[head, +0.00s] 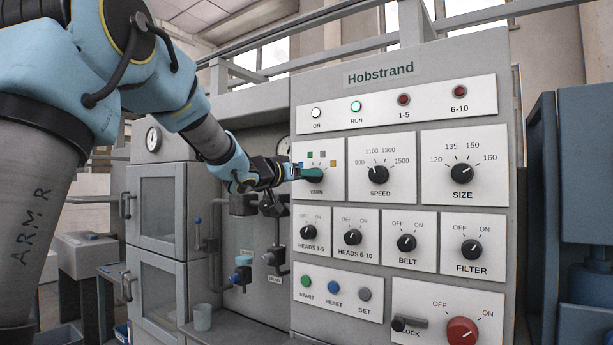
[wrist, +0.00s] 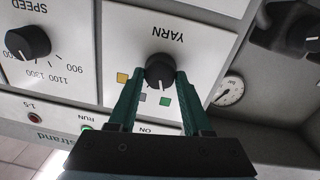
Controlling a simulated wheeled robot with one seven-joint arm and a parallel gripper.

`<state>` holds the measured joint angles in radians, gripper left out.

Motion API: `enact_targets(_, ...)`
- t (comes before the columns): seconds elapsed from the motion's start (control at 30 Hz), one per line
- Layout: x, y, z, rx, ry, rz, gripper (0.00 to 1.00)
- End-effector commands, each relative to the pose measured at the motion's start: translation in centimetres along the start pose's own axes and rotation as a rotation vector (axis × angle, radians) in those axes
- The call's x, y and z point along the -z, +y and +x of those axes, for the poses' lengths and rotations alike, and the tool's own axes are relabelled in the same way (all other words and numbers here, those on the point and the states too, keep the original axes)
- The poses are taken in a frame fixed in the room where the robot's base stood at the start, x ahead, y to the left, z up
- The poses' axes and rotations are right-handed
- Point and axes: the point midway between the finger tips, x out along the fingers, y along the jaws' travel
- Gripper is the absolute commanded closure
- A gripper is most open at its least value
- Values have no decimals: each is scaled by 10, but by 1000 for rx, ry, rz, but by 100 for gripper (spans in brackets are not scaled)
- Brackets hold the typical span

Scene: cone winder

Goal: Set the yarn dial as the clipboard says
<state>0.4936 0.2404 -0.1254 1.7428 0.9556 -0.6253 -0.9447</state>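The yarn dial (wrist: 159,68) is a black round knob with a white pointer line, on a white panel marked YARN (head: 331,192). The wrist view shows it upside down. Yellow, grey and green squares sit around it there, and the pointer points closest to the green square (wrist: 164,101). In the head view my gripper (head: 302,173) hides the knob. No clipboard shows.
The speed dial (head: 379,174) and size dial (head: 462,174) lie to the right. The heads 1-5 dial (head: 308,232) lies just below. The green RUN lamp (head: 356,106) is above. A pressure gauge (wrist: 229,90) is beside the panel. A cup (head: 202,317) stands lower left.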

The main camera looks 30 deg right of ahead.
Motion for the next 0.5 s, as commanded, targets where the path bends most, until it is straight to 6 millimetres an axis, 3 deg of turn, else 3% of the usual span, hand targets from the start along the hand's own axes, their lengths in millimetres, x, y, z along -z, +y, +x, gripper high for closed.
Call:
enact_targets(0.07, 0, 0, 0, 0, 0, 0, 61)
enact_targets(0.4, 0, 0, 0, 1, 0, 0, 100)
enact_targets(0.5, 0, 0, 0, 1, 0, 0, 100)
